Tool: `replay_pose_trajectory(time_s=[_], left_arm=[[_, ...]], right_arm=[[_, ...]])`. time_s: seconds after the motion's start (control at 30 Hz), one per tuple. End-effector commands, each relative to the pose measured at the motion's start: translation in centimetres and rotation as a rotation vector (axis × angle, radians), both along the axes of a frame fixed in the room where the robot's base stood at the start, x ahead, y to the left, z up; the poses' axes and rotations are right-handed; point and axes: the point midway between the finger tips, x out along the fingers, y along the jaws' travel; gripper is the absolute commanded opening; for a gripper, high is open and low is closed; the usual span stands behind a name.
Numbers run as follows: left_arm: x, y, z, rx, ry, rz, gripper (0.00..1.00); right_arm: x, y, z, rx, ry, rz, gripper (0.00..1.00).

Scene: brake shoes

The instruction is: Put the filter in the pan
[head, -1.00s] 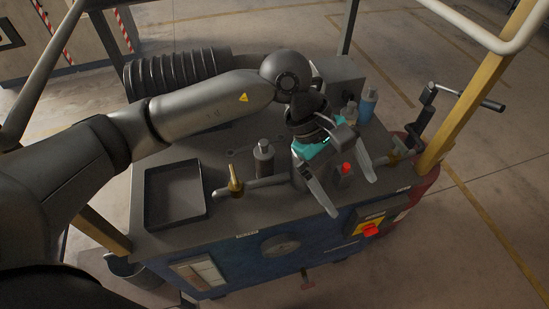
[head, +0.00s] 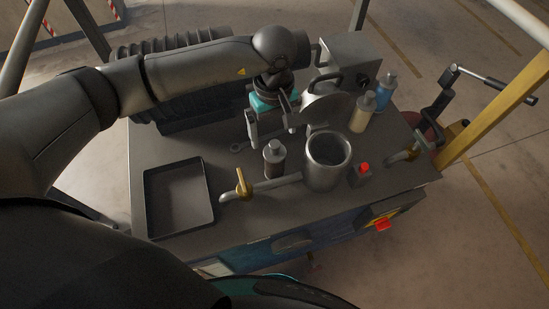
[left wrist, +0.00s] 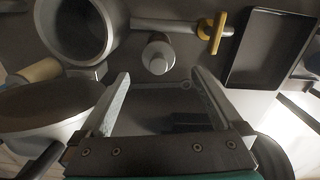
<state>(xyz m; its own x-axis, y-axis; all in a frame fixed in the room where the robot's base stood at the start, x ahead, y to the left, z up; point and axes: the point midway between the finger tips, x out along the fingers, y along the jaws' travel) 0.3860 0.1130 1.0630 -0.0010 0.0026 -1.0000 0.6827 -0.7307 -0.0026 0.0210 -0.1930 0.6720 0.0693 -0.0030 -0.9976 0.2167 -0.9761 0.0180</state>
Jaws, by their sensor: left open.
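The pan (head: 206,222) is a black, shallow, square tray at the left of the cart top, and it looks empty. It shows at the upper right of the left wrist view (left wrist: 238,76). A small grey can with a pale, narrower top, which seems to be the filter (head: 274,160), stands upright right of the pan. My left gripper (head: 272,138) is open and empty just behind it. In the left wrist view the can (left wrist: 158,55) lies just beyond and between the open fingertips (left wrist: 160,73), apart from both. My right gripper is not in view.
Bottles (head: 362,113) and a red button (head: 365,168) are farther right. A black ribbed part lies behind.

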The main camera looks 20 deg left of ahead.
Motion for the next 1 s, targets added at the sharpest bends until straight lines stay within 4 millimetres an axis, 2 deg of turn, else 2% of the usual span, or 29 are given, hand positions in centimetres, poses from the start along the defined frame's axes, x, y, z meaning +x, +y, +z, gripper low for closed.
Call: replay_pose_trajectory(time_s=[0.1,0.3,0.63,0.97,1.0], left_arm=[[-0.1,0.0,-1.7,0.0,0.003,0.002,1.0],[-0.1,-0.1,-2.9,-0.001,0.002,0.001,1.0],[-0.1,-0.4,-7.0,-0.001,0.001,0.002,1.0],[-0.1,-0.4,-7.7,-0.001,-0.001,0.0,1.0],[-0.1,-0.4,-7.7,-0.001,-0.001,0.0,0.97]], right_arm=[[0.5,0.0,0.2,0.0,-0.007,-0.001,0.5],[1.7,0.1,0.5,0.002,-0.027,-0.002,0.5],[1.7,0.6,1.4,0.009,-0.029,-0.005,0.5],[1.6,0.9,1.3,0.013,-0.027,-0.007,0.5],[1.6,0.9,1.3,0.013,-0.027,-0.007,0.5]])
